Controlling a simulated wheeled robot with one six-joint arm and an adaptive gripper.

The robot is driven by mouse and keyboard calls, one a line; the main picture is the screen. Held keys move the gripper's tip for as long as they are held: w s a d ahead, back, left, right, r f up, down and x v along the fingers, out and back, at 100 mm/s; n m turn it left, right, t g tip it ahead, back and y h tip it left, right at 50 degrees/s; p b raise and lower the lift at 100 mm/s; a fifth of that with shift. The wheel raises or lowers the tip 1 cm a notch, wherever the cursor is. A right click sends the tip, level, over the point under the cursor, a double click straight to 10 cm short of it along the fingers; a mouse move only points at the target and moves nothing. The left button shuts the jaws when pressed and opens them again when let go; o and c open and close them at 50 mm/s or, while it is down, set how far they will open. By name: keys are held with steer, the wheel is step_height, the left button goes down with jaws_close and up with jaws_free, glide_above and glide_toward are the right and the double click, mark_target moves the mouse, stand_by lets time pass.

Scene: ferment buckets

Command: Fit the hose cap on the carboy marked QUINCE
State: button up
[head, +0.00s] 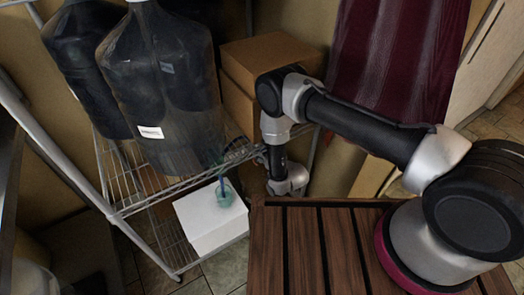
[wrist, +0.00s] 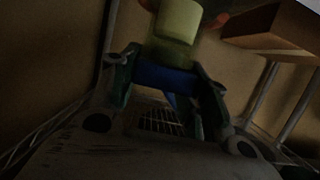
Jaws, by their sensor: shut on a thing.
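A large dark carboy (head: 162,85) stands upright on the wire shelf at the left in the head view. It has a small white label (head: 150,132), too small to read. A second dark carboy (head: 85,65) stands behind it to the left, with no readable mark in view. In the wrist view my gripper (wrist: 164,68) is shut on a blue piece (wrist: 162,80). A pale green cylinder (wrist: 177,22) shows just beyond the blue piece. I cannot tell whether these are the hose cap. In the head view the wrist is right of the carboys and the held piece is hidden.
Brown cardboard boxes (head: 268,55) sit behind my arm. A slatted wooden table (head: 335,250) fills the front; its clear part is left of my base. A maroon curtain (head: 395,55) hangs behind.

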steer(key=shift+f, duration=0.1)
steer(key=o, duration=1.1)
